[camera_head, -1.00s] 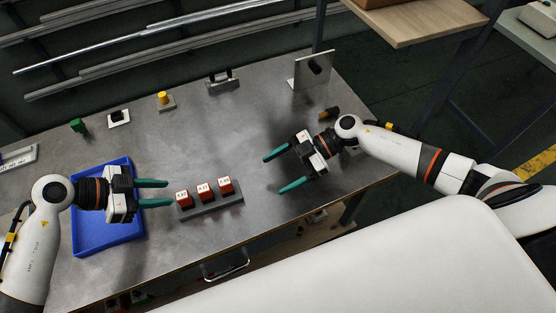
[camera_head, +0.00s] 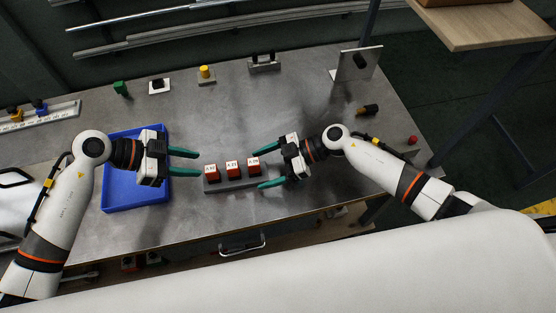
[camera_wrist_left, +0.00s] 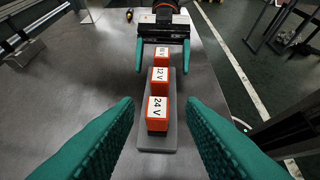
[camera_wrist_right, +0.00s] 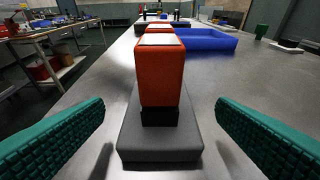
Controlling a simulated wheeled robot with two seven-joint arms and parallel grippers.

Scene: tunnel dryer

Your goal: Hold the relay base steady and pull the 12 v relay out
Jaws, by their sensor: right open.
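The grey relay base (camera_head: 238,182) lies on the bench with three orange-red relays in a row on it. The 12 V relay (camera_wrist_left: 160,80) is the middle one; it also shows in the head view (camera_head: 233,169). The 24 V relay (camera_wrist_left: 157,113) is at the left end. The right-end relay (camera_wrist_right: 161,70) has an unclear label. My left gripper (camera_head: 199,163) is open and empty at the base's left end. My right gripper (camera_head: 262,170) is open at the right end, its fingers either side of the end relay, not touching it. That relay partly hides the others in the right wrist view.
A blue tray (camera_head: 121,204) lies under my left gripper and wrist. A green part (camera_head: 120,88), a yellow button (camera_head: 206,72) and an upright metal plate (camera_head: 356,63) stand farther back. The bench behind the base is clear.

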